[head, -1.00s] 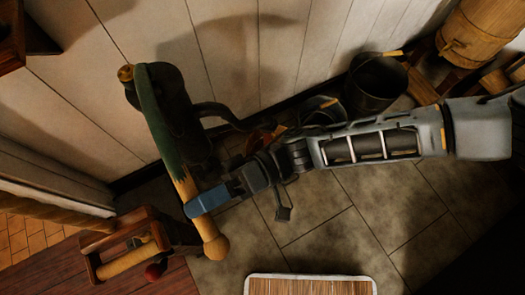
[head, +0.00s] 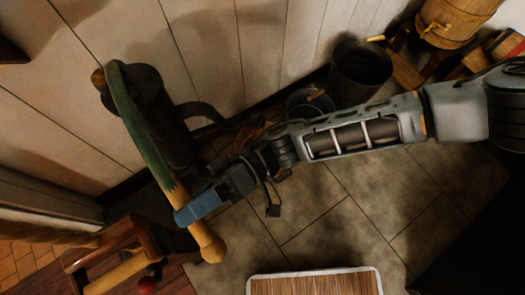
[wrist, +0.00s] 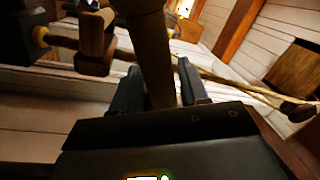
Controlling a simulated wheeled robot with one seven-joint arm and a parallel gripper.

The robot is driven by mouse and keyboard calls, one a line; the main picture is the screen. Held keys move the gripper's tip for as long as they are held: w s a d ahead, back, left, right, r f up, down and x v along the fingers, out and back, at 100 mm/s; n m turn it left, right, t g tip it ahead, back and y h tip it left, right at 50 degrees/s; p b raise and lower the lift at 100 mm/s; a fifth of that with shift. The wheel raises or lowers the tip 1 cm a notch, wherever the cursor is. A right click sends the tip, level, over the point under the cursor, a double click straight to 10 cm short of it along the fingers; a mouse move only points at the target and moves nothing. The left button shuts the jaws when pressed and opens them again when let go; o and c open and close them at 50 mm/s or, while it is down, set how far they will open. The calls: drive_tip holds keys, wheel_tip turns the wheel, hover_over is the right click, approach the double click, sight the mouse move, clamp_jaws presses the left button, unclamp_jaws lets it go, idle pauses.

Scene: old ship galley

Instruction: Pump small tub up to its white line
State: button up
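The pump (head: 160,105) is a dark upright body against the wall in the head view. Its long lever (head: 140,125) is green along the upper part and ends in a bare wooden grip (head: 208,240) with a knob. My gripper (head: 198,206) is closed around this wooden grip; the wrist view shows the grip (wrist: 153,45) between both fingers (wrist: 160,88). The dark spout (head: 205,112) points right. A small dark tub (head: 297,101) stands right of the spout, partly hidden behind my arm. I cannot make out its white line or water level.
A larger dark bucket (head: 360,78) stands right of the small tub. A wooden cask (head: 450,22) is at the upper right. A wooden stand (head: 150,235) is close left of the lever's end. A mat (head: 315,284) lies on the tiles (head: 330,210).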

drive_tip(key=o, duration=0.5)
drive_tip(key=shift+w+d, duration=0.1)
drive_tip(key=shift+f, duration=0.1)
drive_tip(key=shift+b+v, duration=1.7)
drive_tip(key=shift+v, duration=3.85)
